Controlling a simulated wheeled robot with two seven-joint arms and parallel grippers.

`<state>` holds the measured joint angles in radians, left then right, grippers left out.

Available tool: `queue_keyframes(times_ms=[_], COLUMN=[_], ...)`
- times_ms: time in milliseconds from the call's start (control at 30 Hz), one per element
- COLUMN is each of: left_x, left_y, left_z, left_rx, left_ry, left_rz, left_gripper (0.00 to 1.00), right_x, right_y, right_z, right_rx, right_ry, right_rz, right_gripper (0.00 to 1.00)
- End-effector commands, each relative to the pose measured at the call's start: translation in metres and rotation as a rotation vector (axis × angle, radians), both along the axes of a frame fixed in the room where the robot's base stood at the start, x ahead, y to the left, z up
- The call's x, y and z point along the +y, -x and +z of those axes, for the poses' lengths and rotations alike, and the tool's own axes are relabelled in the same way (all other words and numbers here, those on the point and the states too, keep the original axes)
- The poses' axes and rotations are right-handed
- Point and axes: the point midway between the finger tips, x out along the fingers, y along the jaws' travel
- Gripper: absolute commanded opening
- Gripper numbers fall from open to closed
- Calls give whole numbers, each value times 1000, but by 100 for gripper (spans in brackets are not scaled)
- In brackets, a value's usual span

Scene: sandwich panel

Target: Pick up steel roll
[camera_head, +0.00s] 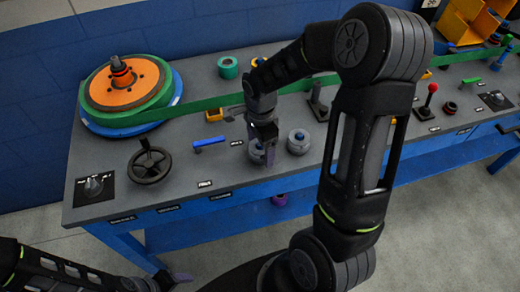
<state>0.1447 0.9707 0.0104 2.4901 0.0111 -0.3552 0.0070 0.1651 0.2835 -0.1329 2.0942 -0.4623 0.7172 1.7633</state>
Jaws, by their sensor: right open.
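The gripper is open. I cannot tell whether it touches the roll. The other steel roll (298,142) stands just to the right, in plain view. My left gripper (165,281) is low at the bottom left, in front of the bench and away from the rolls. Its jaws are too small and dark to read.
A red-knobbed lever (429,98) stands right of my arm. A green strip runs behind the rolls.

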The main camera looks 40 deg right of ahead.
Motion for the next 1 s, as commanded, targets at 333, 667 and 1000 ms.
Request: queue_keyframes(times_ms=[333, 667, 1000], left_x=[0, 0, 0], left_y=[0, 0, 0], left_z=[0, 0, 0], left_rx=[0, 0, 0], left_ry=[0, 0, 0], left_rz=[0, 0, 0], left_gripper=[64, 64, 64], right_x=[0, 0, 0], right_y=[0, 0, 0], right_z=[0, 1, 1], right_rx=[0, 0, 0], right_ry=[0, 0, 0], right_rz=[0, 0, 0], right_gripper=[86, 61, 33])
